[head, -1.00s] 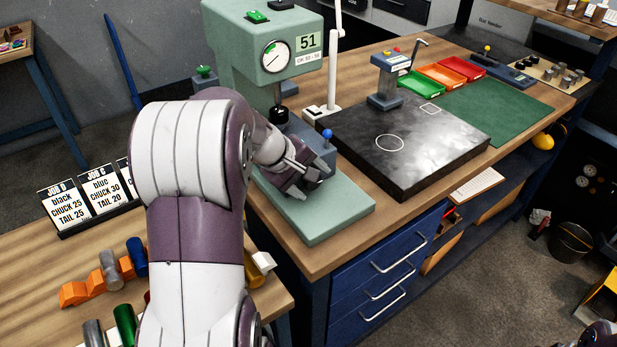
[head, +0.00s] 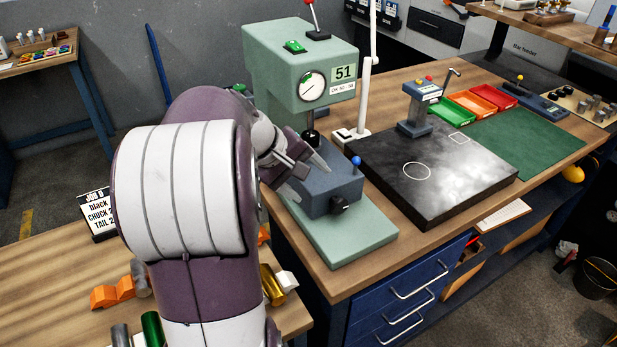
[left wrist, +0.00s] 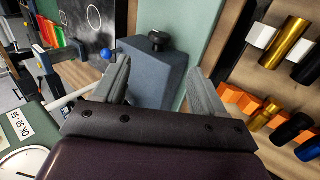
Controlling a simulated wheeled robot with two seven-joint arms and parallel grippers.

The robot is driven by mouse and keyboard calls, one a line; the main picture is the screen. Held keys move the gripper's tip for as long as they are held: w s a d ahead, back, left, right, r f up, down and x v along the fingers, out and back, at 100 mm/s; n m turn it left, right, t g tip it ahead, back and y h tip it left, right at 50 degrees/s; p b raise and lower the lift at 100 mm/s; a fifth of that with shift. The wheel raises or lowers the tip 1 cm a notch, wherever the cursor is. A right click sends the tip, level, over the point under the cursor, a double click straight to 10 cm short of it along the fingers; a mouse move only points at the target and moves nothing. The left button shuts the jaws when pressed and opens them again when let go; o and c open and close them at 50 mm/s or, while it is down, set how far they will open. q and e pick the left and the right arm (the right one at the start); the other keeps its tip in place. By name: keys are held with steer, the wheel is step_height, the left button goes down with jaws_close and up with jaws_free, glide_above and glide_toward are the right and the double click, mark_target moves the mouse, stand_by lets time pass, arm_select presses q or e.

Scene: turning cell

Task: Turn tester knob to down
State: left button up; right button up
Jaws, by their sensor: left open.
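The green tester (head: 268,75) stands on the bench, with a round dial gauge and a "51" label on its head. A blue-grey block (head: 325,190) sits on its base plate. A small black knob (head: 339,206) is on the block's front face. It also shows in the left wrist view (left wrist: 159,40), beyond the fingers; which way it points is too small to tell. My left gripper (head: 307,178) is open and empty, at the left side of the block, apart from the knob. In the left wrist view, the block shows between and beyond the open fingers (left wrist: 158,80). My right gripper is out of view.
A blue-ball lever (head: 356,162) stands up at the block's right corner. A white post (head: 370,75) rises behind it. A dark plate (head: 430,175) lies to the right. My left arm hides part of the front-left table with its coloured cylinders. Space before the knob is clear.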

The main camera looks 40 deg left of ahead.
arm_select(q)
steer(key=w+d+r+m+g+h+p, duration=0.1)
steer(key=d+r+m+g+p, duration=0.15)
steer(key=d+p, duration=0.4)
steer(key=w+d+r+m+g+p, duration=0.2)
steer(key=d+m+p, duration=0.25)
steer(key=p, duration=0.25)
steer(key=m+g+y+p, duration=0.1)
steer(key=m+y+p, duration=0.6)
steer(key=m, duration=2.2)
glide_toward(342, 202)
steer(key=shift+y, duration=0.7)
steer(key=x, duration=0.6)
steer(key=d+x, duration=0.1)
steer(key=x, duration=0.2)
steer(key=shift+w+a+f, duration=0.1)
steer(key=shift+f, duration=0.55)
